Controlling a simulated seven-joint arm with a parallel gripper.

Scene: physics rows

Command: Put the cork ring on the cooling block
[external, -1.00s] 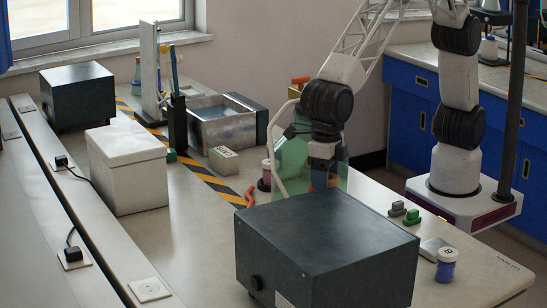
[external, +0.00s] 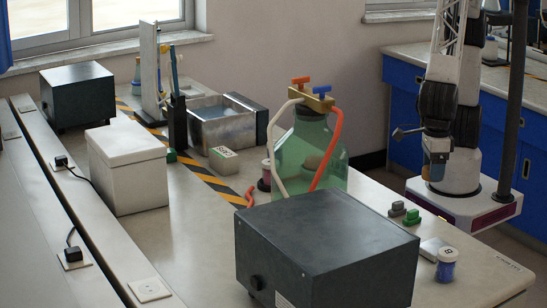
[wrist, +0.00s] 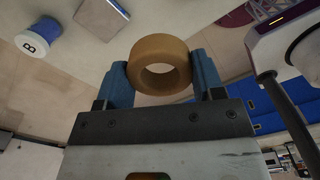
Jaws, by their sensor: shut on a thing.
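My gripper (wrist: 160,80) is shut on the cork ring (wrist: 160,49), a thick tan ring held between its blue fingers, with its hole facing the wrist camera. In the external view my gripper (external: 436,174) hangs at the right, in front of the white base; the ring is hard to make out there. A small flat grey block (external: 435,247), which looks like the cooling block, lies on the bench near its right edge. A grey square that looks like the same block (wrist: 102,16) shows at the top of the wrist view, apart from the ring.
A blue jar with a white lid (external: 447,265) stands right beside the grey block. Small grey and green pieces (external: 405,213) lie behind it. A large dark box (external: 325,250) stands to its left. A green bottle with hoses (external: 310,160) stands further back.

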